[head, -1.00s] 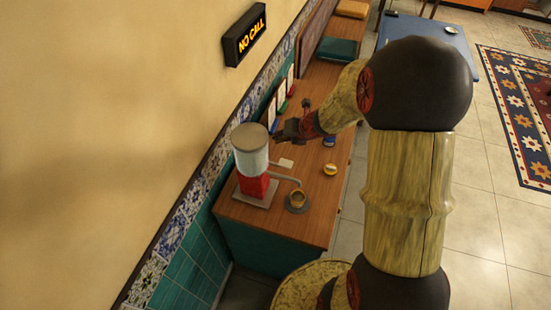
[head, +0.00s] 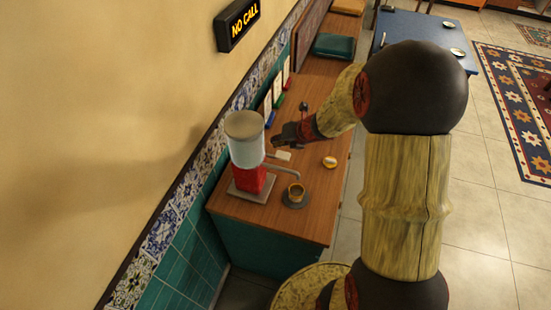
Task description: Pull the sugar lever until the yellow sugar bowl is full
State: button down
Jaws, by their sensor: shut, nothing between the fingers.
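The sugar dispenser, with a pale canister (head: 247,150) on a red base (head: 252,180), stands at the near end of the wooden counter. Its small white lever plate (head: 284,155) sticks out to the right. My gripper (head: 275,142) is shut and empty, just beyond the lever plate and right of the canister. Whether it touches the lever is too small to tell.
A small yellow-and-white bowl (head: 330,162) stands on the counter (head: 315,213), right of the lever. Blue, green and red items line the tiled wall behind my gripper. The wall bounds the left side. The counter's near right corner is clear.

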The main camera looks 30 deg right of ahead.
aim_at(277, 152)
jog(key=shift+f+b, duration=0.4)
jog(key=shift+f, duration=0.45)
jog(key=shift+f, duration=0.1)
dwell(0.7)
jog(key=shift+d+f, duration=0.1)
jog(key=shift+f, duration=0.2)
jog(key=shift+s+f+b, duration=0.15)
jog(key=shift+f+b, duration=1.2)
jog(key=shift+f, duration=0.15)
dwell(1.5)
dwell(0.3)
jog(key=shift+r+p, duration=1.9)
jog(key=shift+p, duration=0.05)
jog(key=shift+r, duration=0.15)
jog(key=r+p, duration=0.4)
jog(key=p, duration=0.1)
jog(key=shift+w+r, duration=0.25)
jog(key=shift+r, duration=0.1)
